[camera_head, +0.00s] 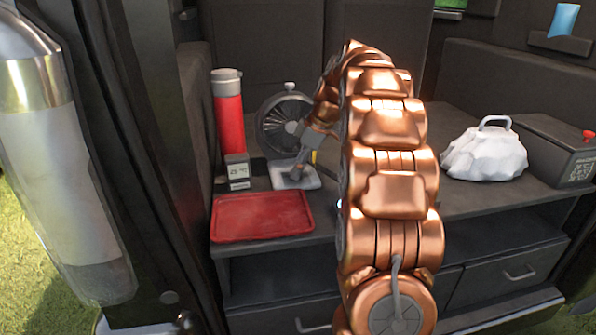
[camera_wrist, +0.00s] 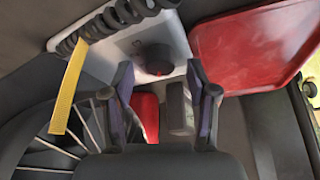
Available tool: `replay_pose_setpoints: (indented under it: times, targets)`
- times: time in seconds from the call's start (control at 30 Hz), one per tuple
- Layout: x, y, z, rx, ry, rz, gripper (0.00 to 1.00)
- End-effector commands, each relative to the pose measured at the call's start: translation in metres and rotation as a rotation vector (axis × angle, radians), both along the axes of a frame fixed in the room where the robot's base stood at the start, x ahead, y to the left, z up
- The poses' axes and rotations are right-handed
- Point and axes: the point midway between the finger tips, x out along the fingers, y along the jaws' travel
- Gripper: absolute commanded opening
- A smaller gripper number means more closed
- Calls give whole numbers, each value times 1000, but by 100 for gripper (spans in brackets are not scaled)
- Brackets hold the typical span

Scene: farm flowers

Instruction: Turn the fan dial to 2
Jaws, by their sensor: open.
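The fan (camera_head: 275,127) stands at the back left of the counter, with a round dark cage and a light base (camera_head: 306,182). In the wrist view, the dark round dial (camera_wrist: 157,60) sits on the light fan base (camera_wrist: 185,50). My gripper (camera_wrist: 161,75) is open and empty, its two fingers to either side of the dial in the picture, just below it. I cannot tell if they touch it. The dial's number marks are too small to read. In the head view, my arm hides part of the fan, and the dial cannot be made out.
A red tray (camera_head: 262,214) lies in front of the fan. A red bottle (camera_head: 229,115) and a small box (camera_head: 237,170) stand left of it. A yellow strip (camera_wrist: 70,90) hangs near the fan cage. A white bundle (camera_head: 485,157) and a dark box (camera_head: 550,150) stand at right.

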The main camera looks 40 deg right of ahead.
Motion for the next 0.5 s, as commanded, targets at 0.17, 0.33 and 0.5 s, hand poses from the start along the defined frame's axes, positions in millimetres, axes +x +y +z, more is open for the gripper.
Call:
replay_pose_setpoints:
  times: [0.17, 0.33, 0.5]
  targets:
    - [2, 2, -10, 0, 1, -2, 58]
    - [3, 3, -10, 0, 0, -1, 58]
    - [3, 2, -10, 0, 0, -1, 44]
